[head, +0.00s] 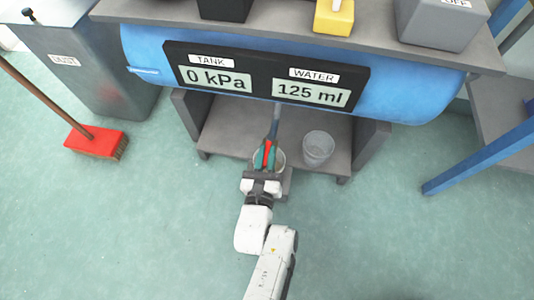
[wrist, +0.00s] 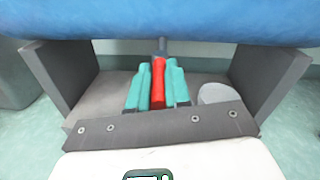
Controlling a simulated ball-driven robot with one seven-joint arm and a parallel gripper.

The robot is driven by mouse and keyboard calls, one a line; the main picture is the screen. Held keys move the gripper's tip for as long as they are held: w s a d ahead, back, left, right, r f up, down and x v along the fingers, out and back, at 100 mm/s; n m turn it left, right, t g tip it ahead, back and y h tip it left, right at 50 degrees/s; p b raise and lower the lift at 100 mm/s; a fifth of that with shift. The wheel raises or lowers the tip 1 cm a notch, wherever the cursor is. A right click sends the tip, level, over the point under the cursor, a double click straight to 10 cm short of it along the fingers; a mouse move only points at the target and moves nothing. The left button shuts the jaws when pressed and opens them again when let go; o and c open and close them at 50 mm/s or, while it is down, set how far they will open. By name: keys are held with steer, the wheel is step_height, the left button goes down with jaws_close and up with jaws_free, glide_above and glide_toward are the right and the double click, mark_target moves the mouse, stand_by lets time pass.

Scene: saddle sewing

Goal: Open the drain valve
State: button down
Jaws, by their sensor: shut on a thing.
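The blue tank (head: 410,98) lies across the top of the head view, and its underside (wrist: 160,25) fills the top of the wrist view. A grey drain pipe (wrist: 161,46) comes down from it. The red valve lever (wrist: 158,84) points toward me below the pipe. My gripper (wrist: 158,78), with teal fingers, is shut on the red lever, one finger on each side. In the head view my gripper (head: 266,157) is under the middle of the tank. The valve body is mostly hidden. The display panel (head: 265,79) reads TANK 0 kPa and WATER 125 ml.
A clear cup (head: 318,147) stands on the grey stand's shelf (head: 222,135), right of my gripper. Another round container (head: 281,158) is partly hidden behind my gripper. A dust bin (head: 92,60) and red broom (head: 95,141) are left. A blue-legged table (head: 475,162) is right.

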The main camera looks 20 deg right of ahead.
steer(key=shift+a+f+m+h, duration=0.15)
steer(key=shift+a+m+h, duration=0.1)
steer(key=shift+m+h, duration=0.15)
stand_by(0.3)
steer(key=c, duration=1.1)
jaws_free()
steer(key=p+v, duration=0.3)
steer(key=v, duration=0.7)
steer(key=shift+s+a+r, duration=0.2)
steer(key=shift+s+a, duration=0.05)
